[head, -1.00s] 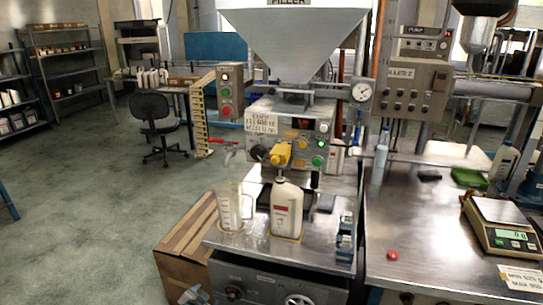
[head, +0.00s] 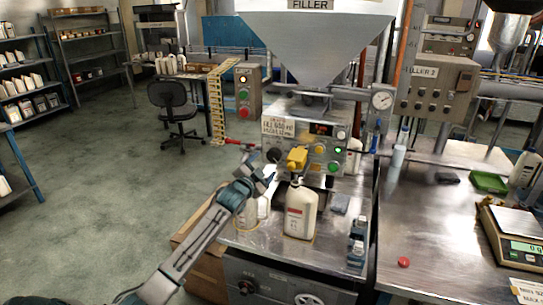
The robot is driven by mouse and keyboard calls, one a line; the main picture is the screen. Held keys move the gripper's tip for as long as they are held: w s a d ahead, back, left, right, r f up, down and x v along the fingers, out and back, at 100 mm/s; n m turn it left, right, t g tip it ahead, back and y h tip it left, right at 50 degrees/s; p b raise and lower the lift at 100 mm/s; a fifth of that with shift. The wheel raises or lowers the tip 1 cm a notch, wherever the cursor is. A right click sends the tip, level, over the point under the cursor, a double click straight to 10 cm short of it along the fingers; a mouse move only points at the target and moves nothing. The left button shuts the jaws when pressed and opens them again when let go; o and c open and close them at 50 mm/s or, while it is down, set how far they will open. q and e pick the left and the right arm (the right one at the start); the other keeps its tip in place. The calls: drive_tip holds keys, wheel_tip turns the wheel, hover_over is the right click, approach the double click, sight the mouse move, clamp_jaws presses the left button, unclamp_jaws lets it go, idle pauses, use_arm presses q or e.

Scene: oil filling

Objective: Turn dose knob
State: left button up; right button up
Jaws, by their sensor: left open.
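The filler's control panel (head: 295,130) has a black round knob (head: 274,155) at its lower left, beside a yellow block (head: 297,157). I cannot read a label that tells whether this is the dose knob. Another dark knob (head: 247,287) is on the lower cabinet front. My left gripper (head: 270,173) is open, just below the black knob and in front of the machine. Whether it touches anything there cannot be told. My right gripper is out of view.
A white bottle (head: 300,211) stands under the yellow block on the steel bench. A red cap (head: 403,262) and a scale (head: 515,250) are on the right table.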

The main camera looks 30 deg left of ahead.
sight(272, 157)
use_arm(q)
drive_tip(key=shift+w+a+p, duration=0.2)
drive_tip(key=shift+w+p, duration=0.15)
drive_tip(key=shift+w, duration=1.2)
drive_tip(key=shift+w+a+p, duration=0.2)
drive_tip(key=shift+w+p, duration=0.1)
drive_tip(key=shift+w, duration=1.25)
drive_tip(key=shift+c, duration=0.5)
drive_tip(key=c, duration=0.9)
